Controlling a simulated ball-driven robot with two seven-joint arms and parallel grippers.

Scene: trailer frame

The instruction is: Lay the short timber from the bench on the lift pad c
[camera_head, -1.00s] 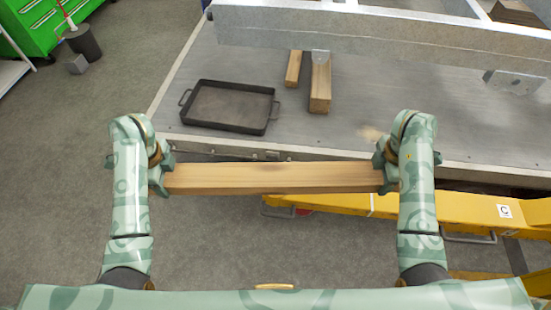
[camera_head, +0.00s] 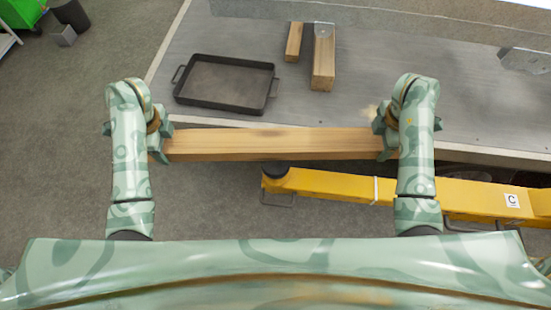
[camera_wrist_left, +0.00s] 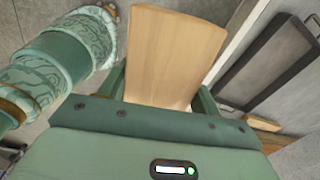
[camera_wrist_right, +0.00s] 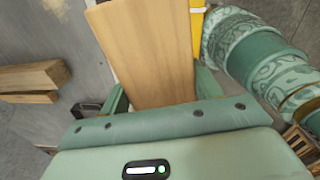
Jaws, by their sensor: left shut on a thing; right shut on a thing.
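A short timber (camera_head: 275,144) is held level across the front of me, one end in each gripper. My left gripper (camera_head: 164,143) is shut on its left end, and my right gripper (camera_head: 386,138) is shut on its right end. The timber also fills the middle of the left wrist view (camera_wrist_left: 175,55) and the right wrist view (camera_wrist_right: 147,55). A yellow lift arm (camera_head: 335,184) with a white C label lies below and to the right of the timber in the picture. A dark round pad (camera_head: 275,171) sits at its left end, just nearer to me than the timber, partly hidden.
A grey bench (camera_head: 345,108) lies beyond the timber, bearing a dark tray (camera_head: 226,104) and two wooden blocks, one small (camera_head: 294,42) and one larger (camera_head: 323,66). A metal beam (camera_head: 400,30) runs across the back. Open floor (camera_head: 60,140) lies to the left.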

